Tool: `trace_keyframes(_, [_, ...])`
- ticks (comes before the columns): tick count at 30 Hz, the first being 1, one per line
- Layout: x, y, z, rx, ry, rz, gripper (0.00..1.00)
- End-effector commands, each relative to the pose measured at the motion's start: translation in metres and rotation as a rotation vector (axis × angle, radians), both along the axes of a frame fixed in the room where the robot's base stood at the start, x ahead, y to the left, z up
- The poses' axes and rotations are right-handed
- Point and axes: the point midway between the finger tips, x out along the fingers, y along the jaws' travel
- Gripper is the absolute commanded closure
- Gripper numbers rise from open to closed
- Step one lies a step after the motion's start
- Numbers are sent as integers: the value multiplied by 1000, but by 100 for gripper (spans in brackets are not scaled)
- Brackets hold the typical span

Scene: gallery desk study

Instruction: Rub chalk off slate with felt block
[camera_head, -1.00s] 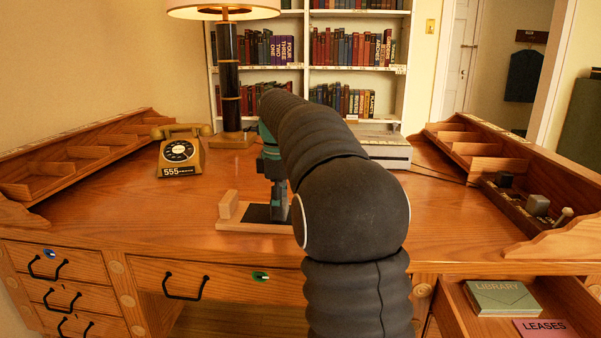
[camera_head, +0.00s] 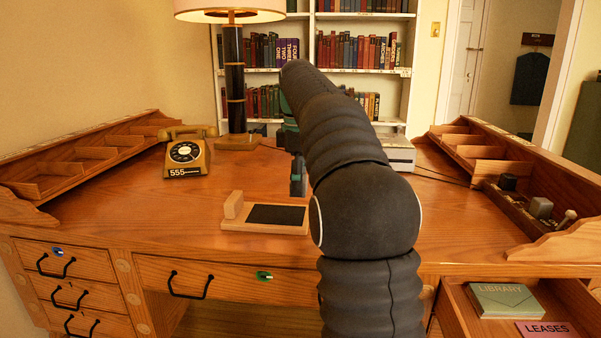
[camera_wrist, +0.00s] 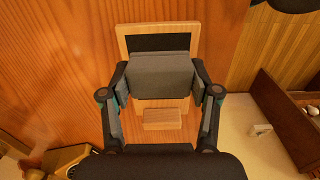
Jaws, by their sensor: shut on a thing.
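The slate (camera_head: 275,214) is a dark panel in a pale wooden board lying near the desk's front edge. I see no chalk on its visible part. A small wooden block (camera_head: 234,205) stands at the board's left end. My gripper (camera_head: 298,186) is just right of and behind the slate in the head view, partly hidden by my arm. In the wrist view, my gripper (camera_wrist: 160,88) is shut on the grey felt block (camera_wrist: 160,72), which covers much of the slate (camera_wrist: 160,42). The height of the felt above it is hard to judge.
A yellow telephone (camera_head: 187,156) and a lamp (camera_head: 235,85) stand at the back left. Wooden organisers line both sides; the right one (camera_head: 520,205) holds small items. An open drawer with a green book (camera_head: 505,300) juts out at the lower right. The desk left of the slate is clear.

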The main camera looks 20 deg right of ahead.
Motion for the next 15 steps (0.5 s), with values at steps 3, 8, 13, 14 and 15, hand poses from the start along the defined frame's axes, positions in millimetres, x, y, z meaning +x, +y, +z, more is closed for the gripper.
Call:
trace_keyframes(3, [1, 2, 11, 0, -2, 3, 71])
trace_keyframes(8, [1, 3, 18, -1, -1, 5, 71])
trace_keyframes(13, [1, 3, 18, 0, 0, 5, 71])
trace_keyframes(14, [1, 3, 18, 0, 0, 5, 71])
trace_keyframes(15, [1, 3, 18, 0, 0, 5, 71])
